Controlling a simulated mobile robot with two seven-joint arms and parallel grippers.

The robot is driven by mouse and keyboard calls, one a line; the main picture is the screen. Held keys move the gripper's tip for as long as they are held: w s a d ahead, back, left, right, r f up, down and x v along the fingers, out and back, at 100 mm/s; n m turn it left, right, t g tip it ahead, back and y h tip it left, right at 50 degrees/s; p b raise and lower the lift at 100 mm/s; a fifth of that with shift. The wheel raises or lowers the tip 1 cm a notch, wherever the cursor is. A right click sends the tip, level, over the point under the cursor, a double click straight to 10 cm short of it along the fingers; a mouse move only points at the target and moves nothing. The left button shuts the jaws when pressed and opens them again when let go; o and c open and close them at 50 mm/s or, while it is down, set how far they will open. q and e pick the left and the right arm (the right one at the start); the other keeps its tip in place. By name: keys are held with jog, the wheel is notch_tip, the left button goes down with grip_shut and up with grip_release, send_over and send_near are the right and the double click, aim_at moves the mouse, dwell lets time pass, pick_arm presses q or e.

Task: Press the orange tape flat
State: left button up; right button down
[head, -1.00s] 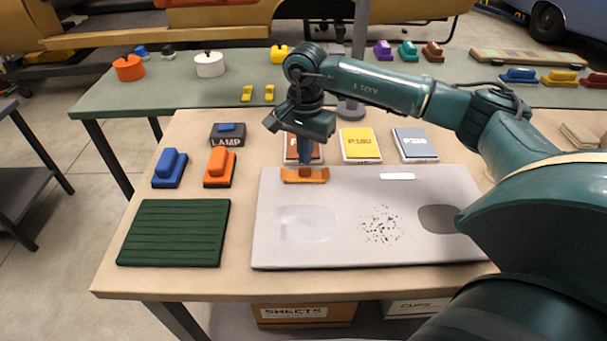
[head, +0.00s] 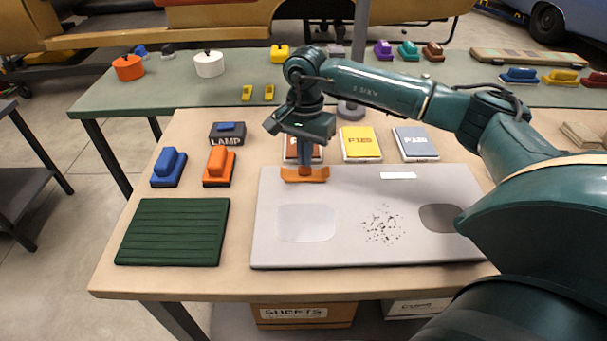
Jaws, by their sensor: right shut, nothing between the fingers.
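The orange tape (head: 291,175) is a short strip at the top left edge of the pale grey panel (head: 340,245) in the head view. My right gripper (head: 306,172) is shut and points down, with its fingertips at the middle of the tape. They look to be touching it, though the exact contact is hard to tell. The fingers hide the tape's middle, and I cannot tell whether its ends lie fully flat. A white strip (head: 398,176) lies further right along the same edge. My left gripper is not in view.
Sandpaper packs, one yellow (head: 360,143), stand behind the panel. A blue sanding block (head: 169,167), an orange block (head: 219,166) and a green ribbed mat (head: 173,232) lie to the left. The panel bears a clear patch, dark specks and a dark grey patch.

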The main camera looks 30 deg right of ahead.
jog(key=shift+f+b, duration=0.3)
jog(key=shift+f, duration=0.1)
dwell(0.8)
jog(key=shift+r+p, duration=2.3)
jog(key=shift+r, duration=1.25)
